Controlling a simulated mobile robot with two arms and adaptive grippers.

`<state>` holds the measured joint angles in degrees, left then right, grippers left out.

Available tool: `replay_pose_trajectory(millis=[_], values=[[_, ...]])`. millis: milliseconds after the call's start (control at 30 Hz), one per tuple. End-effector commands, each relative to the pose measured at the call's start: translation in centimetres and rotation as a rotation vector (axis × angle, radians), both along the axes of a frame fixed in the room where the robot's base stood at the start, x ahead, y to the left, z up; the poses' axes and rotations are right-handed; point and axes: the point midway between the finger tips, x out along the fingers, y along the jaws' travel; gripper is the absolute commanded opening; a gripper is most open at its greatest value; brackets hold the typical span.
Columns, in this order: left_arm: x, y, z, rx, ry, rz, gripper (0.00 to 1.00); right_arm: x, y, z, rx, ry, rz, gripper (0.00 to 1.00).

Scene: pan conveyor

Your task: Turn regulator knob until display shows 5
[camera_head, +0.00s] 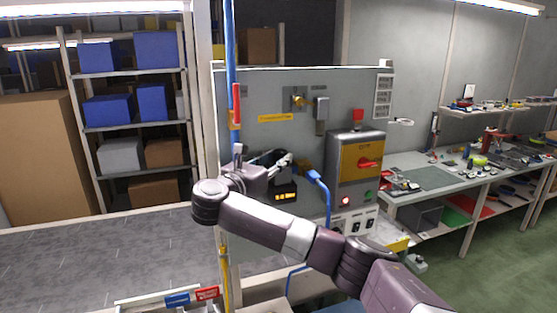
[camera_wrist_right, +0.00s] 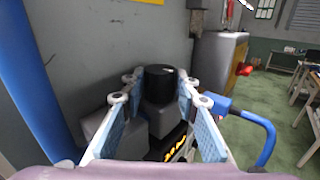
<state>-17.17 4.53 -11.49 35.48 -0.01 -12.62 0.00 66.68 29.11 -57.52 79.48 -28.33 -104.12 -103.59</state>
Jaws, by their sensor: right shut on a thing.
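The regulator knob (camera_wrist_right: 160,84) is a black cylinder on a grey body in the right wrist view. My right gripper (camera_wrist_right: 161,92) has its pale blue fingers on both sides of the knob and is shut on it. In the head view my right gripper (camera_head: 284,162) is at the regulator in front of the grey panel and hides most of the knob. The display (camera_head: 286,196) glows orange-yellow below the gripper. It also shows in the right wrist view (camera_wrist_right: 176,148), partly covered and tilted, and I cannot read its number surely. My left gripper is not in view.
A blue hose (camera_head: 322,190) curves down right of the display. A control box (camera_head: 357,165) with a yellow face and red switch stands further right. A blue vertical pipe (camera_head: 230,65) runs left of the gripper. A cluttered workbench (camera_head: 430,180) stands at right.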

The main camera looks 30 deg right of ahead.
Motion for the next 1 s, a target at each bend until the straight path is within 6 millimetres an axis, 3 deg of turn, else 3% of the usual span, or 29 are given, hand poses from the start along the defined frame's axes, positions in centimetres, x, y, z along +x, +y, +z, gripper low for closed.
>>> replay_pose_trajectory(millis=[500, 1000], values=[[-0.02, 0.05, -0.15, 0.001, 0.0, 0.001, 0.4, 0.47, 0.19, 0.14, -0.001, -0.002, -0.245, 0.04], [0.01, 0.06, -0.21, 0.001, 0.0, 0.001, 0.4, 0.62, 0.11, 0.22, -0.002, -0.005, -0.329, 0.04]])
